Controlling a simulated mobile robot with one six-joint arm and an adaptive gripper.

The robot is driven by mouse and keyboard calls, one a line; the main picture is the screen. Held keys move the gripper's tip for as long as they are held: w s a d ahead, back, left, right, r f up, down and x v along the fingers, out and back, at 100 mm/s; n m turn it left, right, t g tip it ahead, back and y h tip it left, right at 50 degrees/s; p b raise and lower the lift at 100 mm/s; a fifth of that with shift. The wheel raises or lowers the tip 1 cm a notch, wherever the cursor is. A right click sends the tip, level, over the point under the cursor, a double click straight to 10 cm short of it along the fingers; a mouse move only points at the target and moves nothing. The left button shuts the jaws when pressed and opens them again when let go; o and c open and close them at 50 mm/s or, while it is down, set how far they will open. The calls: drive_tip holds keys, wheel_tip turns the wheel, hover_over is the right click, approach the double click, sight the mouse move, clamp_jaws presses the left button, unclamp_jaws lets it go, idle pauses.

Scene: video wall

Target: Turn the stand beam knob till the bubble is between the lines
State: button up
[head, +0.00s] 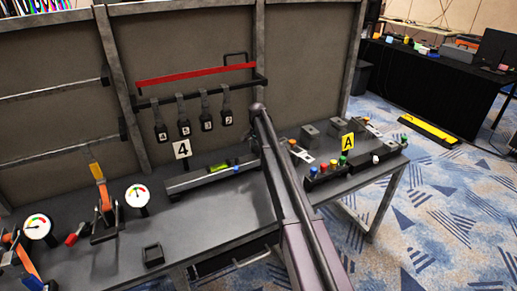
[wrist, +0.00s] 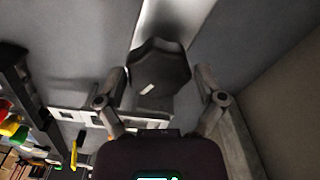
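The stand beam (head: 195,181) is a long grey bar on the bench beside the "4" sign. A yellow-green level vial (head: 222,165) sits on it; the bubble and lines are too small to read. In the wrist view a dark eight-sided knob (wrist: 160,72) with a white mark lies between the fingers of my gripper (wrist: 161,80). The fingers are apart, one on each side of the knob; a gap shows on the right, and I cannot tell whether the left finger touches. In the head view my arm hides the beam's right end, the knob and the gripper.
A small blue button (head: 236,170) is at the beam's front. Hanging tags (head: 184,128) and a red bar (head: 195,74) are above. A button box (head: 328,177) stands right of my arm. Gauges (head: 137,195) and clamps are left. The bench front-centre is mostly clear.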

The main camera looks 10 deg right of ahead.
drive_tip(key=c, duration=0.5)
drive_tip(key=shift+d, duration=0.1)
drive_tip(key=shift+c, duration=0.2)
drive_tip(key=shift+n, duration=0.4)
